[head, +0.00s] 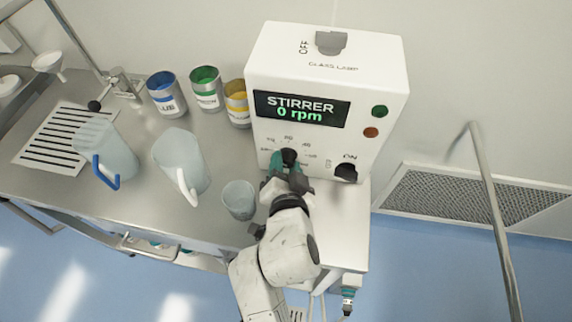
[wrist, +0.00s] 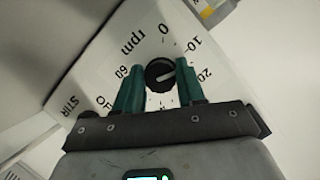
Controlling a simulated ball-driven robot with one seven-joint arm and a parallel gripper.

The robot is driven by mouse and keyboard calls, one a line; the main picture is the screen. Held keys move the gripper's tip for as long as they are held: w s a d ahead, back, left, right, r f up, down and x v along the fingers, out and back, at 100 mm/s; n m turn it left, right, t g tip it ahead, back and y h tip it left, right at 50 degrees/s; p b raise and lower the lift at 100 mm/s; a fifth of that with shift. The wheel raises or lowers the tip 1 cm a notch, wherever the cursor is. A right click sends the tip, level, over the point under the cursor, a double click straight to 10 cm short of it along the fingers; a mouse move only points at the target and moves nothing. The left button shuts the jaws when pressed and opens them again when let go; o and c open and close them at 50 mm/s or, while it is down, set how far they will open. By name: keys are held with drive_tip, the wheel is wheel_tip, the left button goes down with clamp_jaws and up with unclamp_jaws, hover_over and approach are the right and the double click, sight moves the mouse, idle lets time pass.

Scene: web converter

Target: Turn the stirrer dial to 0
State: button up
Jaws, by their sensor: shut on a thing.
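The stirrer dial (head: 289,155) is a small black knob low on the front of the white stirrer box (head: 390,75). The box's screen (head: 300,108) reads "STIRRER 0 rpm". In the wrist view the dial (wrist: 160,74) sits between printed marks that include 0, 10, 20 and 60. A pale line on its face slants towards the right; the exact mark it meets is hard to tell. My gripper (head: 287,165) reaches the dial from below, its teal fingers on either side. In the wrist view my gripper (wrist: 160,84) is shut on the dial.
A beaker (head: 239,199) stands close left of my arm. Jugs (head: 183,160) and paint tins (head: 206,88) stand further left. A metal rail (head: 492,205) rises at right.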

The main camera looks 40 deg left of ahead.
drive_tip(key=n+t+h+b, duration=0.1)
drive_tip(key=n+h, duration=0.1)
drive_tip(key=n, duration=0.2)
drive_tip(key=shift+h, duration=0.4)
drive_tip(key=n+t+h+b, duration=0.2)
drive_tip(key=n, duration=0.2)
drive_tip(key=shift+a, duration=0.1)
drive_tip(key=shift+n, duration=0.4)
drive_tip(key=o, duration=1.1)
drive_tip(key=shift+c, duration=0.2)
drive_tip(key=shift+s, duration=0.1)
drive_tip(key=b+v, duration=0.1)
drive_tip(key=v, duration=0.9)
drive_tip(key=shift+s+b, duration=0.4)
drive_tip(key=shift+s, duration=0.05)
